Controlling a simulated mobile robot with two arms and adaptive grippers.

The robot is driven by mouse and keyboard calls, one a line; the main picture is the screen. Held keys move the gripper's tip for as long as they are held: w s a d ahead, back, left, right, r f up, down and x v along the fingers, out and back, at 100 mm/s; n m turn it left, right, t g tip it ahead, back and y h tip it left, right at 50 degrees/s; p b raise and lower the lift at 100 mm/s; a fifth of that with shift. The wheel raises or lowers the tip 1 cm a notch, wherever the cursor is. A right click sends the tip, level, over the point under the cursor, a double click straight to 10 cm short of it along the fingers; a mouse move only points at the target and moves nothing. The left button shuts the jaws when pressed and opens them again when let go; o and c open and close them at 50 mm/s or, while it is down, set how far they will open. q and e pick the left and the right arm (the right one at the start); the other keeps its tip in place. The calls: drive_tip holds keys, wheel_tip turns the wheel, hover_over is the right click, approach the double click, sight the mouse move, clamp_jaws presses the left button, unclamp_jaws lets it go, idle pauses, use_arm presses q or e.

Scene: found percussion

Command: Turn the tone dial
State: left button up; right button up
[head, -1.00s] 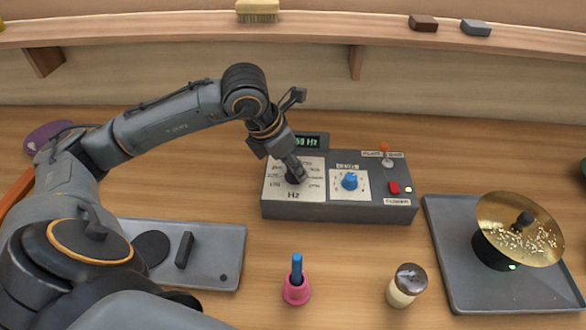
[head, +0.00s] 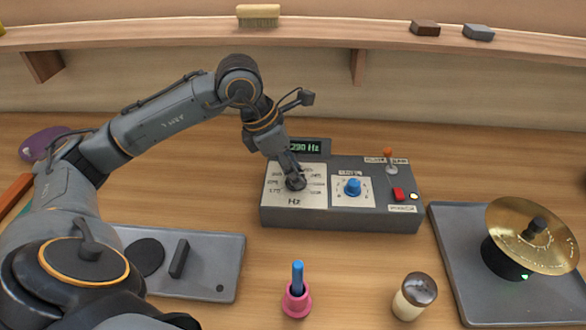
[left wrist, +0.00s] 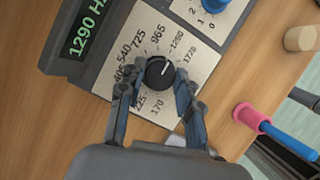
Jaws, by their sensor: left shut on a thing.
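The tone dial is a black round knob (left wrist: 159,72) on a white plate marked Hz, at the left of the grey control box (head: 340,215). My left gripper (head: 294,174) comes down on it from above and hides part of it in the head view. In the left wrist view the gripper (left wrist: 155,88) has one finger on each side of the knob, shut on it. The knob's white pointer line points up and right, near the 1290 mark. The green display (left wrist: 85,35) reads 1290 Hz.
A blue knob (head: 352,187), an orange-tipped toggle (head: 389,160) and a red switch (head: 398,194) share the box. A brass disc (head: 520,215) stands on a grey tray (head: 460,290) at right. A pink holder (head: 296,301) and a jar (head: 413,296) stand in front.

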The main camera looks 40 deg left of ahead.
use_arm(q)
drive_tip(key=o, duration=1.1)
drive_tip(key=shift+o, duration=0.2)
drive_tip(key=shift+r, duration=0.1)
drive_tip(key=v, duration=1.1)
drive_tip(key=shift+r, duration=0.4)
drive_tip(key=shift+a, duration=0.1)
